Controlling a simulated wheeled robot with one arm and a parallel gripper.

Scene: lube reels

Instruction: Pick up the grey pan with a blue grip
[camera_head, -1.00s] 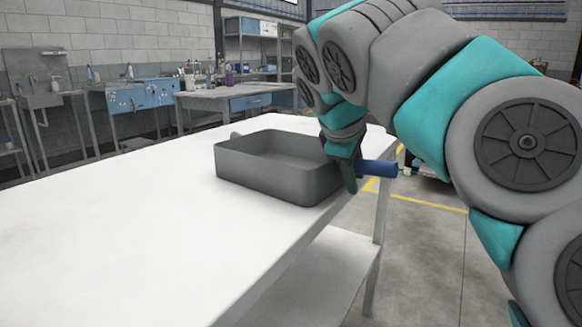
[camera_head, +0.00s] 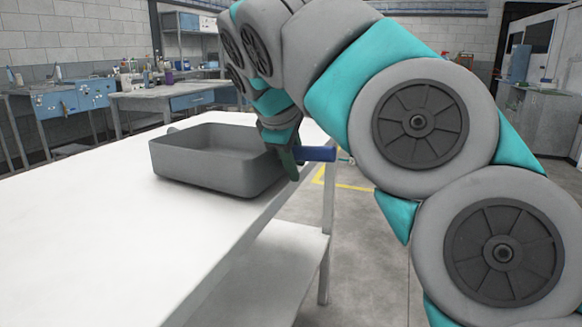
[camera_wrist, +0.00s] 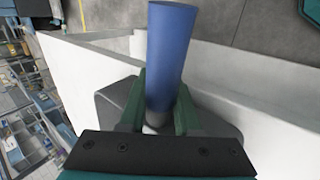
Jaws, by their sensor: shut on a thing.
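The grey pan (camera_head: 215,165) is rectangular and deep, and it sits at or just over the white table's edge in the head view; I cannot tell if it touches the top. Its blue grip (camera_head: 318,153) sticks out to the right past the table edge. My gripper (camera_head: 291,160) is shut on the grip near the pan's wall. In the wrist view, the green fingers of my gripper (camera_wrist: 160,108) close on both sides of the blue grip (camera_wrist: 170,55). Part of the pan (camera_wrist: 113,93) shows behind them, mostly hidden.
The white table (camera_head: 80,235) has a wide bare top to the left and front of the pan, with a lower shelf (camera_head: 265,270) under it. Workbenches with blue drawers (camera_head: 192,101) stand at the back. The floor (camera_head: 370,240) right of the table is open.

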